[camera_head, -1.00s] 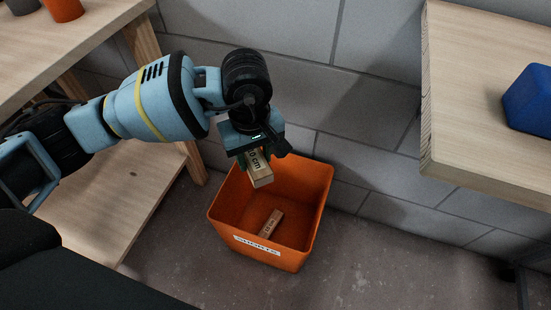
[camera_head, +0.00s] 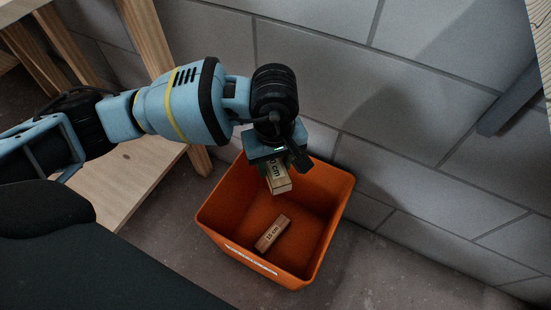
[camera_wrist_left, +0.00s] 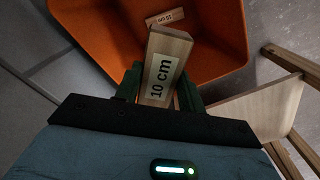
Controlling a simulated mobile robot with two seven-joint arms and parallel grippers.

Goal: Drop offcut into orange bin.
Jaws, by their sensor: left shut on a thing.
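The offcut (camera_head: 278,182) is a short pale wooden block with a "10 cm" label. My left gripper (camera_head: 272,165) is shut on it and holds it over the back left part of the orange bin (camera_head: 325,228). In the left wrist view the offcut (camera_wrist_left: 167,60) stands out between the fingers of the left gripper (camera_wrist_left: 158,88), with the orange bin (camera_wrist_left: 100,45) beyond it. The bin stands on the floor, open at the top. My right gripper is not in view.
Another wooden block (camera_head: 271,234), labelled 15 cm, lies on the bin's floor. A wooden bench with a low shelf (camera_head: 130,195) stands left of the bin. A grey block wall (camera_head: 400,110) rises behind it. Bare floor shows around the bin's front and right.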

